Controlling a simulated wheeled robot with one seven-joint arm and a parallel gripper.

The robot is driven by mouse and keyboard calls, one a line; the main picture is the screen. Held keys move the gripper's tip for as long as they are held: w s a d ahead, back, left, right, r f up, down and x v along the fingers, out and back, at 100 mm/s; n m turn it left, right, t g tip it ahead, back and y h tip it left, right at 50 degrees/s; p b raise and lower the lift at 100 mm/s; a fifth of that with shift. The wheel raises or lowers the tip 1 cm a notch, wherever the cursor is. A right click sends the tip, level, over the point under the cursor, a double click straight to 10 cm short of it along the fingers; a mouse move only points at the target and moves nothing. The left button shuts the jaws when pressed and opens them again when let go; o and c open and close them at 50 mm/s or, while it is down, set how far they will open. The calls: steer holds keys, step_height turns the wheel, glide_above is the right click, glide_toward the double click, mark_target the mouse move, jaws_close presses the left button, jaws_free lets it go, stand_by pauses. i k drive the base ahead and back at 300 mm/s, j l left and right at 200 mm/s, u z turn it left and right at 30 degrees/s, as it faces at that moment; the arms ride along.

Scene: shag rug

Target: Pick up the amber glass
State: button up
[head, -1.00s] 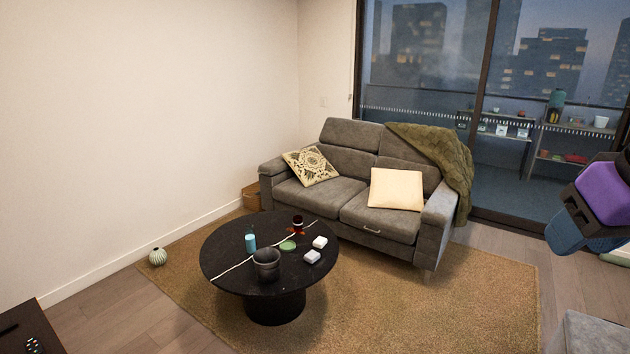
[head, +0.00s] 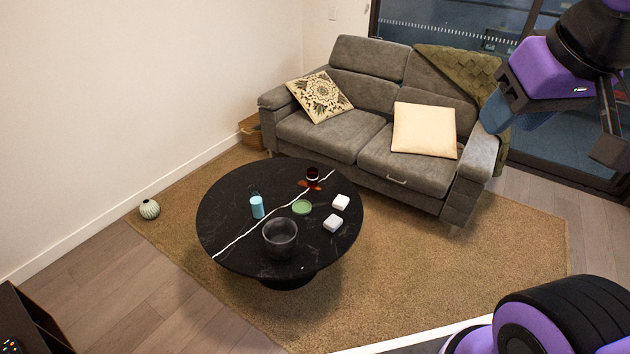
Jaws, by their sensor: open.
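The amber glass (head: 312,174) stands upright near the back edge of the round black table (head: 225,210), with an orange-red glow on the tabletop around its foot. It looks dark, and its details are small at this distance. My gripper (head: 563,128) is at the upper right of the head view, partly cut off by the frame edge. It is open and empty, high up and well to the right of the glass, apart from everything on the table.
A grey sofa (head: 345,135) stands close behind. The rug (head: 430,265) right of the table is clear.

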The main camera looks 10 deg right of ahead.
mark_target(312, 172)
steer(key=u, duration=0.6)
steer(key=i+l+u, duration=0.15)
steer(key=l+u, duration=0.2)
steer(key=i+l+u, duration=0.15)
steer(key=l+u, duration=0.55)
steer(key=i+l+u, duration=0.1)
steer(key=l+u, duration=0.25)
steer(key=l, duration=0.65)
steer(key=l+u, duration=0.15)
steer(key=l, duration=0.5)
steer(key=k+l, duration=0.15)
steer(key=l, duration=0.45)
steer(key=l+u, duration=0.15)
steer(key=l, duration=0.5)
steer(key=k+l, duration=0.15)
steer(key=l, duration=0.45)
steer(key=u, duration=0.05)
